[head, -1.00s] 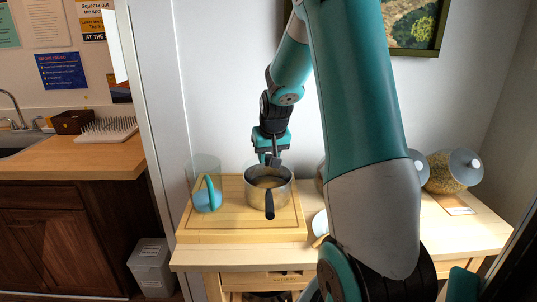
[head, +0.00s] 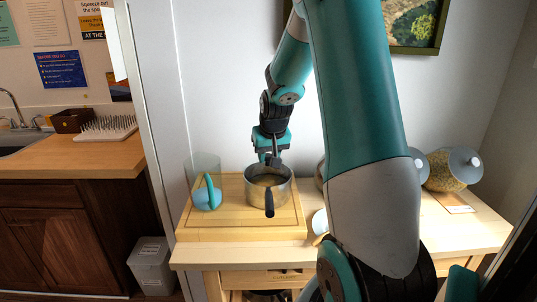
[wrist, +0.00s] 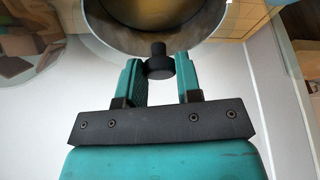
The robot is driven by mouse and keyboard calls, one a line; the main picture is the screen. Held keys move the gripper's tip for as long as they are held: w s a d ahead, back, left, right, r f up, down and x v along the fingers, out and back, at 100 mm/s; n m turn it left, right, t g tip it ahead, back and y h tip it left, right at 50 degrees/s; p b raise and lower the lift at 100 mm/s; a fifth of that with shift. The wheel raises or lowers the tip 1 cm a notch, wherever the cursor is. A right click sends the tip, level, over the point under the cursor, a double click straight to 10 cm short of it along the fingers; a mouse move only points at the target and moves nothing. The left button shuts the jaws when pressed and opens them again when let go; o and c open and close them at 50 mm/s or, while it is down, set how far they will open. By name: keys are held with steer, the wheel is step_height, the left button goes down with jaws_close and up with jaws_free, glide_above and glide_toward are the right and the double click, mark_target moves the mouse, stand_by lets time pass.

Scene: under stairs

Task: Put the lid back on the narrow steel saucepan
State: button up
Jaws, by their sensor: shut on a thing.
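The steel saucepan (head: 256,196) stands upright on the wooden board, its dark handle toward the front. My gripper (head: 270,159) points down at its back rim. In the wrist view my gripper (wrist: 159,72) is shut on a small black knob (wrist: 158,66), which looks like the lid's knob. The lid's disc is not clearly made out; it may be clear glass. The saucepan's grey rim (wrist: 101,37) and tan inside show just beyond the knob in that view. I cannot tell whether the lid touches the rim.
The wooden board (head: 225,231) lies on a pale wooden table (head: 190,258). A clear container with a blue-teal item (head: 207,198) stands left of the saucepan. A wall stands behind.

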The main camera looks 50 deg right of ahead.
steer(key=shift+f+b, duration=0.6)
steer(key=shift+f, duration=0.2)
steer(key=shift+r, duration=0.1)
steer(key=o, duration=1.6)
steer(key=shift+c, duration=0.2)
step_height(320, 180, up, 6)
steer(key=p, duration=0.5)
